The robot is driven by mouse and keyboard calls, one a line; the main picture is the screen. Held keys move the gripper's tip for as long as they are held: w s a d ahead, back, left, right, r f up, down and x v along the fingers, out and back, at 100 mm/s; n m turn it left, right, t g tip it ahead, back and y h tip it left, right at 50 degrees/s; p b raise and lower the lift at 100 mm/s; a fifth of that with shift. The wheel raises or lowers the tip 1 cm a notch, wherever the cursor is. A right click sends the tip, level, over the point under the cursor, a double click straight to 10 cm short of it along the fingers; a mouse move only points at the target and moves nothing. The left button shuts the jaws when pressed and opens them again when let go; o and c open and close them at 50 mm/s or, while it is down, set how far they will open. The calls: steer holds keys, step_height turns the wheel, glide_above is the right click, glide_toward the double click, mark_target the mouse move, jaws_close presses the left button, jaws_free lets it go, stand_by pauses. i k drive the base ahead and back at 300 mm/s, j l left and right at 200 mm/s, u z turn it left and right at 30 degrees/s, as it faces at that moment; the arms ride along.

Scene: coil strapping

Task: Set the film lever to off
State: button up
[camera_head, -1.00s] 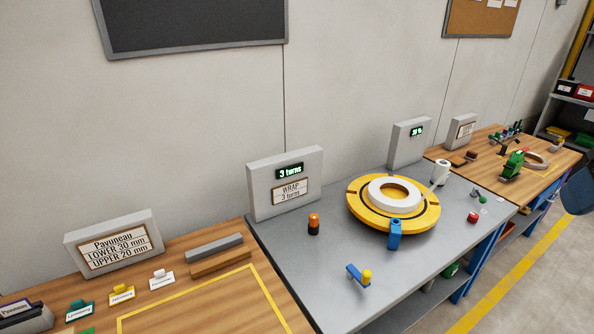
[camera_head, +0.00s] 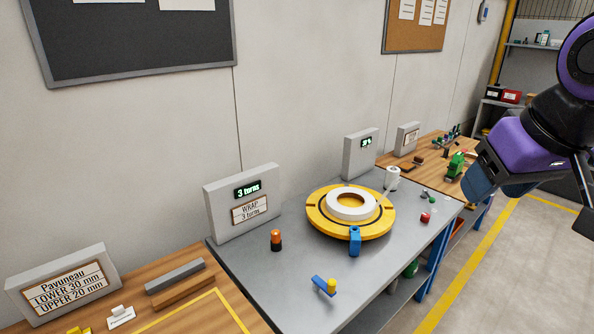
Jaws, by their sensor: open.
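A yellow turntable (camera_head: 322,222) carries a white ring-shaped coil (camera_head: 350,204). A white film roll (camera_head: 392,178) stands behind its right side. My gripper (camera_head: 490,180) is open and empty, high at the right, well apart from the lever; part of it is out of frame.
An orange and black button post (camera_head: 276,240) stands left of the turntable, and a blue block (camera_head: 354,242) at its front. A red button (camera_head: 425,217) is at the right. A panel (camera_head: 243,203) reads "3 turns". The bench's front left is clear.

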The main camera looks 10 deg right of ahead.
mark_target(424, 193)
steer(key=i+l, duration=0.15)
steer(key=l, duration=0.2)
steer(key=i+l+u, duration=0.1)
steer(key=i+l, duration=0.25)
steer(key=l, duration=0.3)
steer(key=i+l+u, duration=0.1)
steer(key=l, duration=0.25)
steer(key=i+l, duration=0.2)
steer(key=l, duration=0.15)
steer(key=i+l+u, duration=0.1)
steer(key=l, duration=0.2)
steer(key=i+l, duration=0.15)
steer(key=l, duration=0.25)
steer(key=i+l+u, duration=0.1)
steer(key=l, duration=0.25)
